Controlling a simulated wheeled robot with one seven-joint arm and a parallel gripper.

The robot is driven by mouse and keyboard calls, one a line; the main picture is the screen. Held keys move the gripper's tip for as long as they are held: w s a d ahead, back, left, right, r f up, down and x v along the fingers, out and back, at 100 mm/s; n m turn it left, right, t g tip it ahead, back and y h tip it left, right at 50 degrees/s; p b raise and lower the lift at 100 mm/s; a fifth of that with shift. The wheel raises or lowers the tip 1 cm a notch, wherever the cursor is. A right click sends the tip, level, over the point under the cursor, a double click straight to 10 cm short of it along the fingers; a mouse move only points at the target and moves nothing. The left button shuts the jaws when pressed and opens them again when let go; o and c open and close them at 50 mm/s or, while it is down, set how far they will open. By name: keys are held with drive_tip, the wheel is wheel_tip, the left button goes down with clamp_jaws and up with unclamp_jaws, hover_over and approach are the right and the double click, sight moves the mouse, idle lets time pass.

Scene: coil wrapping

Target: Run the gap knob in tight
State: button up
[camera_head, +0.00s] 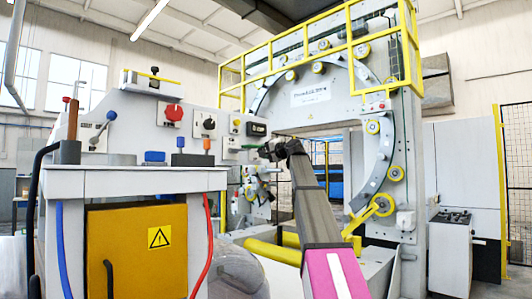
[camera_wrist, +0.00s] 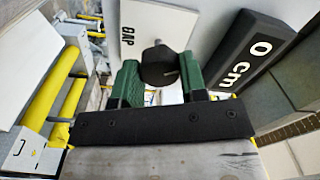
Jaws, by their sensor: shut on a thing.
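The gap knob (camera_wrist: 158,64) is a dark round knob in the wrist view, beside a white plate (camera_wrist: 150,25) marked "GAP". My gripper (camera_wrist: 160,82) has its green fingers on either side of the knob and is shut on it. In the head view my gripper (camera_head: 270,150) is at the right end of the grey control console (camera_head: 130,180). The knob is too small and covered there to make out. A black readout (camera_wrist: 250,50) beside the knob shows "0 cm"; it also appears as a small dark box in the head view (camera_head: 256,129).
The console carries a red rotary switch (camera_head: 173,112), a black selector (camera_head: 204,123) and several levers left of my gripper. A large wrapping ring machine (camera_head: 318,90) with yellow rollers stands behind. A yellow rail (camera_head: 305,57) runs above it.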

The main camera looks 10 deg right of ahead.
idle(0.5)
drive_tip(key=o, duration=0.9)
drive_tip(key=v, duration=1.2)
